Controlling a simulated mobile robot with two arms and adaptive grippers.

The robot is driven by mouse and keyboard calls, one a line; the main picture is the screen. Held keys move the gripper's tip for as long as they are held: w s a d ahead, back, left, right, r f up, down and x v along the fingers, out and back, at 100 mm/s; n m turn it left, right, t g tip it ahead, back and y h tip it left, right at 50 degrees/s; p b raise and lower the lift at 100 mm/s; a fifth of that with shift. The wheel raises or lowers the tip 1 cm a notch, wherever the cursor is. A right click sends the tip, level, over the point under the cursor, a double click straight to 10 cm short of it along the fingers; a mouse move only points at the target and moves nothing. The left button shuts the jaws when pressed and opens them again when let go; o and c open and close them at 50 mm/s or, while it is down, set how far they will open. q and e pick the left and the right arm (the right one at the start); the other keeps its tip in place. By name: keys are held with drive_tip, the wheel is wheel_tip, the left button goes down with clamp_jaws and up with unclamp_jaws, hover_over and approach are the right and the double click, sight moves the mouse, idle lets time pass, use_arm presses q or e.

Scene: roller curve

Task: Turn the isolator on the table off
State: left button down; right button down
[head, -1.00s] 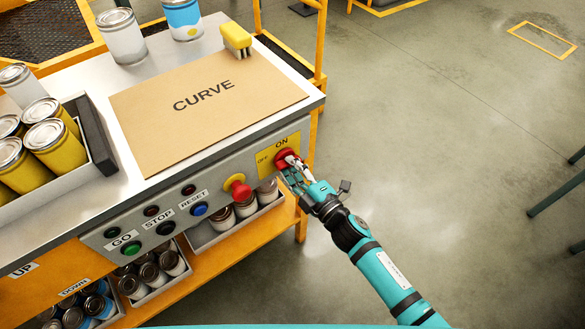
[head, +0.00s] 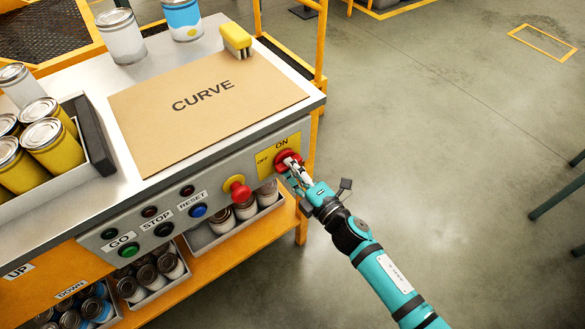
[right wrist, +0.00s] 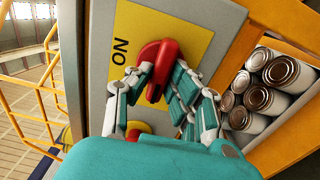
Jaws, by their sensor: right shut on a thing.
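The isolator is a red rotary knob (head: 287,157) on a yellow plate (head: 264,166) at the right end of the table's front panel. My right gripper (head: 291,170) is shut on the knob, which also shows in the right wrist view (right wrist: 157,62) between the fingers (right wrist: 157,88). There the knob's grip runs roughly up and down, with ON to its left. The fingers cover its lower part, and OFF is hidden. My left gripper is out of view.
A red mushroom button (head: 238,190) sits left of the isolator, with GO, STOP and RESET buttons farther left. A cardboard sheet (head: 205,110) and a yellow brush (head: 236,40) lie on the table. Cans stand in bins below.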

drive_tip(key=shift+f, duration=0.1)
drive_tip(key=c, duration=1.2)
unclamp_jaws()
drive_tip(key=shift+c, duration=0.2)
drive_tip(key=v, duration=1.2)
